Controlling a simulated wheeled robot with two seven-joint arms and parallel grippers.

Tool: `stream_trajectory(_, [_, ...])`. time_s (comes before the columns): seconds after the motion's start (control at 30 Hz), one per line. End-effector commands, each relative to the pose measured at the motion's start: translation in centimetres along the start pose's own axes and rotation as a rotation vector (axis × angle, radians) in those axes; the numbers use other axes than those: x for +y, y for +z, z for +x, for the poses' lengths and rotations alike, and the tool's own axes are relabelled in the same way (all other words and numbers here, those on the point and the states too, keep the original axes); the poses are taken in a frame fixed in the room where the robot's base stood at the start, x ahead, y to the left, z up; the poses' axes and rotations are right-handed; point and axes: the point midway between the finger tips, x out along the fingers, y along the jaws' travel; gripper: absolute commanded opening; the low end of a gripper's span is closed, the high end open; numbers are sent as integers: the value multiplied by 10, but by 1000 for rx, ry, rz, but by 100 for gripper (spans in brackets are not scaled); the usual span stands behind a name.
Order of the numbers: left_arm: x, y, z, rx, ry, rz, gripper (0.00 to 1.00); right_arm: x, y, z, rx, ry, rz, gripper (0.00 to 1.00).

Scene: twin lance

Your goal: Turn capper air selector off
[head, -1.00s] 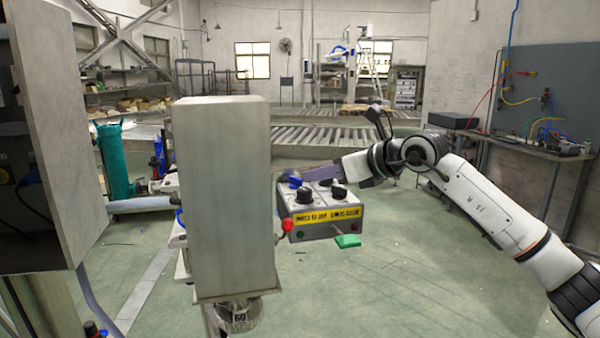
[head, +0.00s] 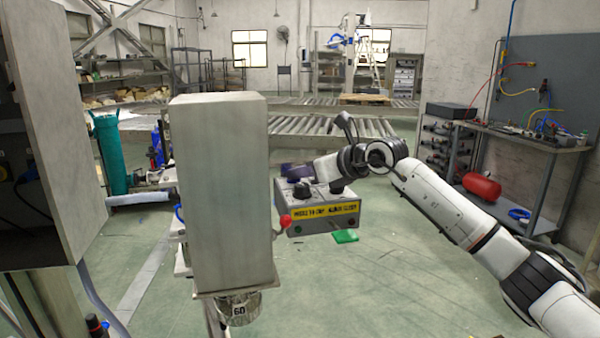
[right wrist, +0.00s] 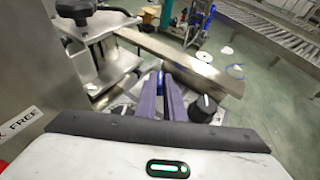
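A grey control box (head: 300,226) with a yellow label (head: 325,212) stands just right of the tall grey housing. Two black knobs sit on its top: a left knob (head: 301,192) and a right knob (head: 336,187). The label is too blurred to tell which is the capper air selector. My right gripper (head: 293,170) reaches in from the right behind the knobs, its purple fingers near the left knob. In the right wrist view the fingers (right wrist: 162,92) lie close together, with one black knob (right wrist: 205,107) just right of them. Their grip is unclear. My left gripper is out of sight.
The tall grey housing (head: 222,190) stands close on the left of the box. A red ball-ended lever (head: 285,221) and a green piece (head: 345,236) are by the box front. A metal bar (right wrist: 185,62) lies beyond the fingers.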

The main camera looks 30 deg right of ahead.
Motion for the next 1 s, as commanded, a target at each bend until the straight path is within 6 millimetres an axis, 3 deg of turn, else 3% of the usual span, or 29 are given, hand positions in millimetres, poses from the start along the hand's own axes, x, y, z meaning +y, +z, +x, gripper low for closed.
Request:
stream_trajectory(0.37, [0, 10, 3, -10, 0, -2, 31, 3, -1, 1, -2, -69, 26, 0])
stream_trajectory(1.0, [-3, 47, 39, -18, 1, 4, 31, 12, 0, 3, -2, -431, 180, 0])
